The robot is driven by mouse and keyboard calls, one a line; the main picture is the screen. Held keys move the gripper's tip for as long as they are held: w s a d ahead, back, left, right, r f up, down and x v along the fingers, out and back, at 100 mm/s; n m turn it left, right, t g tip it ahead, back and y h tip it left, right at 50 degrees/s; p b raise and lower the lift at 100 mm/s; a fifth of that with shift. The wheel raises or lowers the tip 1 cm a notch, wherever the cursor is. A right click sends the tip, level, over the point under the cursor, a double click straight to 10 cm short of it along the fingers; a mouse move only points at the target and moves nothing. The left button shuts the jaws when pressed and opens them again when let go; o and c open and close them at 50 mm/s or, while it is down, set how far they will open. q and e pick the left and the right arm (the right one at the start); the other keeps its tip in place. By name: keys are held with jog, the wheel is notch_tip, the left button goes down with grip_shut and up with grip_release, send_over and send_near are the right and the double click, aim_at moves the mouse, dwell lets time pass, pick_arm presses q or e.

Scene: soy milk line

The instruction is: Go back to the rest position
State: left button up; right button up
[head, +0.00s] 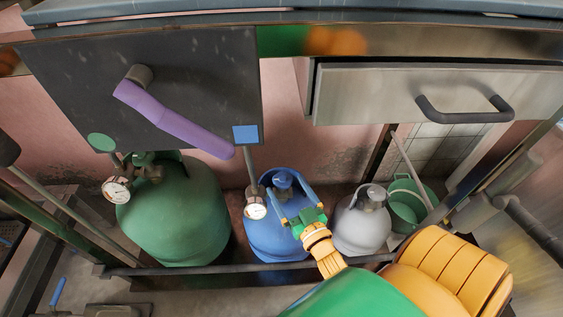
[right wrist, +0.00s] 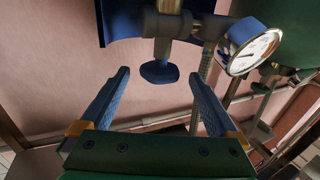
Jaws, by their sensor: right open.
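My right gripper (head: 285,190) reaches in from the bottom of the head view, over the front of the blue gas cylinder (head: 275,230). Its two blue fingers are spread and hold nothing. In the right wrist view the open fingers (right wrist: 160,76) point toward a blue valve knob (right wrist: 159,72), which shows between the fingertips with clear gaps on both sides. The knob also shows at the cylinder's top in the head view (head: 283,179). How far the knob lies from the fingertips is hard to tell. My left gripper is not in view.
A round gauge (head: 255,210) is beside the blue cylinder's valve. A green cylinder (head: 175,215) stands left, a grey cylinder (head: 362,225) and a green bucket (head: 410,200) right. A dark panel with a purple handle (head: 175,120) and a drawer (head: 360,95) hang above. A rail (head: 215,268) runs in front.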

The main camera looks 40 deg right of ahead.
jog(key=shift+s, duration=0.3)
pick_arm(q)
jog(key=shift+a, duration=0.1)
